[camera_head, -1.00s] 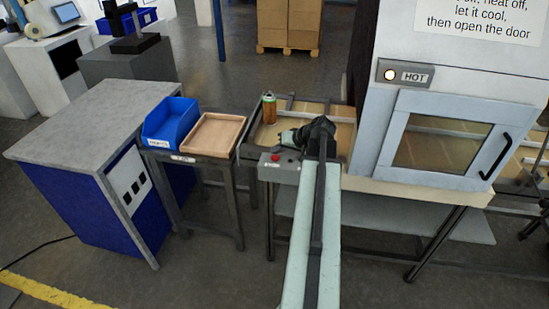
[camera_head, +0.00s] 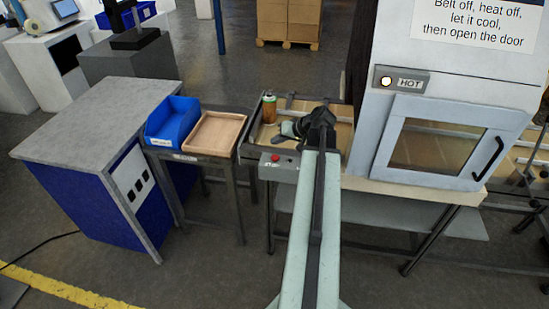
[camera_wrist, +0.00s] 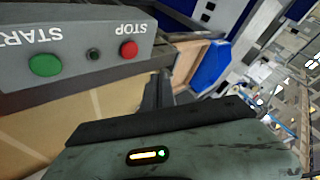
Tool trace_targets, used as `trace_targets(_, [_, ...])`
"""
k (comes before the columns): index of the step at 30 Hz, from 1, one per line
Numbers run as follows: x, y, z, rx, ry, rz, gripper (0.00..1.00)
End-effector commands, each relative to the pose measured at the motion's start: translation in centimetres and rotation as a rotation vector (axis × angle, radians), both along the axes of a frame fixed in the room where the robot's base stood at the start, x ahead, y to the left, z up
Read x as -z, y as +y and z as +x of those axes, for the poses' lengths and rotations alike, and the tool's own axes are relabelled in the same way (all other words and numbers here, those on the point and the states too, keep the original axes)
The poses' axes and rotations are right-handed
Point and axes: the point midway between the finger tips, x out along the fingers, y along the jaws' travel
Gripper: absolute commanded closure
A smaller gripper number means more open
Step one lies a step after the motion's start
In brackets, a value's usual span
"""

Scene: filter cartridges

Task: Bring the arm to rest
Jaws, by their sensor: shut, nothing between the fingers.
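My arm reaches forward from the bottom of the head view. My gripper (camera_head: 281,136) is at its far end, low over the near edge of the belt, pointing left. It is shut and empty. In the wrist view the gripper's dark fingers (camera_wrist: 158,92) show past the grey-green gripper body with its small lit indicator.
The control box (camera_head: 279,168) with START and STOP buttons (camera_wrist: 129,49) is close to my gripper. The oven (camera_head: 440,145), marked HOT with its lamp lit, stands right. Left are a blue bin (camera_head: 172,122), a wooden tray (camera_head: 213,133) and a grey-topped bench (camera_head: 97,118).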

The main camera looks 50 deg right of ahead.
Motion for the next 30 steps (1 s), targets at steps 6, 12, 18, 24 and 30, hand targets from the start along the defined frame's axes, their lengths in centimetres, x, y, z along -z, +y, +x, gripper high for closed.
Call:
trace_targets(6, [0.0,0.0,0.0,0.0,0.0,0.0,1.0])
trace_targets(12, [0.0,0.0,0.0,0.0,0.0,0.0,1.0])
trace_targets(18, [0.0,5.4,4.7,-0.105,-0.001,0.0,1.0])
trace_targets(24, [0.6,21.1,12.5,-0.374,0.03,-0.024,1.0])
trace_targets(30, [3.0,38.1,13.8,-0.654,0.17,-0.101,1.0])
